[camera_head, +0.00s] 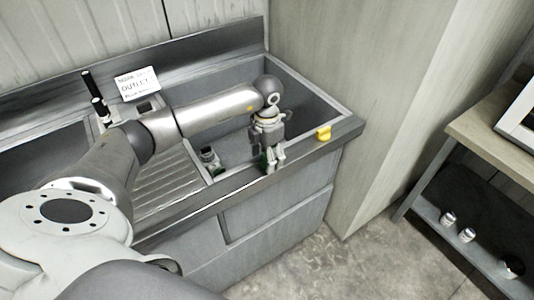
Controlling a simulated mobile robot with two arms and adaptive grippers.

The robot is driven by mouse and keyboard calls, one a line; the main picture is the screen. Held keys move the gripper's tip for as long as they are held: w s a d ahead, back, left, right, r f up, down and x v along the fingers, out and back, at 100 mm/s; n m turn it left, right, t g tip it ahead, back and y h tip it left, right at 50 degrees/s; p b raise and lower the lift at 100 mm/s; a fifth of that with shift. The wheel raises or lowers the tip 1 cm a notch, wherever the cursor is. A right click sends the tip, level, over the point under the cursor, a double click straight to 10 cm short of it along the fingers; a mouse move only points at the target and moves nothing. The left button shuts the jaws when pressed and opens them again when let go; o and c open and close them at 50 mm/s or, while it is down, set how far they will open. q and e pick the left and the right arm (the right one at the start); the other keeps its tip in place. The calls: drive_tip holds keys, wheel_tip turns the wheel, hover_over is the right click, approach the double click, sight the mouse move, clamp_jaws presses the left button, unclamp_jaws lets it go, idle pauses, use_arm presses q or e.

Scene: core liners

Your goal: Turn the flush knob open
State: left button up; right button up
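My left gripper (271,158) hangs pointing down over the front rim of the right-hand sink basin. Its fingers are close together and small in view, so I cannot tell whether they are open or shut. A bit of dark green shows beside the fingers, partly hidden by them. No part is clearly recognisable as the flush knob. A small yellow piece (323,132) sits on the front rim to the right of the gripper, apart from it. A small dark fitting with green on it (210,158) stands at the left of the basin. My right gripper is not in view.
The metal sink unit (345,128) has a ridged drainboard (165,185) left of the basin. A white sign reading "OUTLET" (137,84) stands at the back. A wall panel (370,80) closes the right side. A shelf with small cans (448,218) stands further right.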

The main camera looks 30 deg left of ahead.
use_arm(q)
drive_tip(key=shift+f, duration=0.15)
drive_tip(key=c, duration=1)
